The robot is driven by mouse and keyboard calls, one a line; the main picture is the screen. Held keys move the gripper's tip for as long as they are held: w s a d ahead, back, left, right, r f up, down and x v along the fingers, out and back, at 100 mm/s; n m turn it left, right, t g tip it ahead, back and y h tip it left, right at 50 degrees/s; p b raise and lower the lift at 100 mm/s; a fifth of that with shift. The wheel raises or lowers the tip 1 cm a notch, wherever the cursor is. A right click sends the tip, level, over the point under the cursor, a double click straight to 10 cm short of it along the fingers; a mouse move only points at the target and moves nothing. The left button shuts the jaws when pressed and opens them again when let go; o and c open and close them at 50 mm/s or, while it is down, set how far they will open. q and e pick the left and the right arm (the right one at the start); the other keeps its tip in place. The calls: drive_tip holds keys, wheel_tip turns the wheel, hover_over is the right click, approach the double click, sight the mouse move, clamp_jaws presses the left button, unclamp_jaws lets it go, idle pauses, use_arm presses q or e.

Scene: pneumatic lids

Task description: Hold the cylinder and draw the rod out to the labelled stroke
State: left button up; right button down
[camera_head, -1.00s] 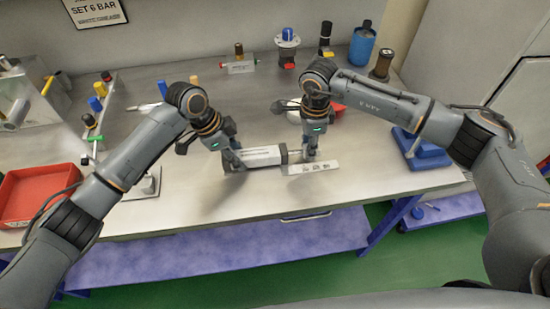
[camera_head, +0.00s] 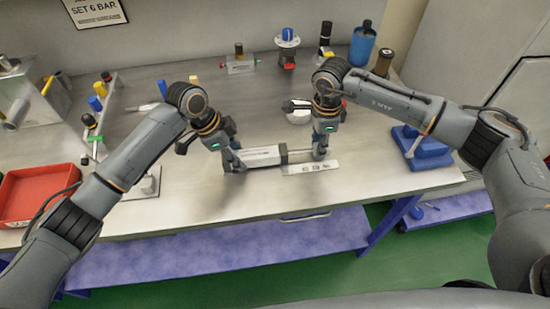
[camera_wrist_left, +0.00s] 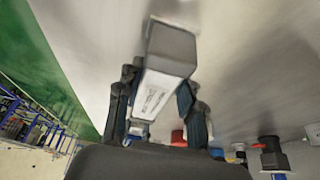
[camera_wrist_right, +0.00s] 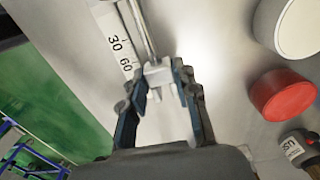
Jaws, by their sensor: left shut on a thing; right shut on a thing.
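The cylinder (camera_head: 263,157) has a white body with dark end caps and lies on the metal bench. My left gripper (camera_head: 238,164) is shut on its left part; the left wrist view shows the cylinder (camera_wrist_left: 158,88) between the fingers (camera_wrist_left: 158,105). A thin rod (camera_head: 302,156) extends from its right end cap. My right gripper (camera_head: 320,156) is shut on the light rod end (camera_wrist_right: 160,76), also seen in the right wrist view, with the rod (camera_wrist_right: 140,30) running away from it. A white scale strip (camera_head: 310,167) lies alongside the rod; the right wrist view shows "30" and "60" on it.
A red bin (camera_head: 38,192) stands at the bench's left. A blue block (camera_head: 425,152) sits at right, and a blue bottle (camera_head: 362,45) and several fittings stand at the back. A red round part (camera_wrist_right: 283,95) is near my right gripper.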

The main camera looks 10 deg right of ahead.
drive_tip(key=c, duration=1)
unclamp_jaws()
drive_tip(key=shift+r, duration=3)
wheel_tip(320, 180, up, 12)
use_arm(q)
drive_tip(key=o, duration=1.1)
drive_tip(key=shift+o, duration=0.2)
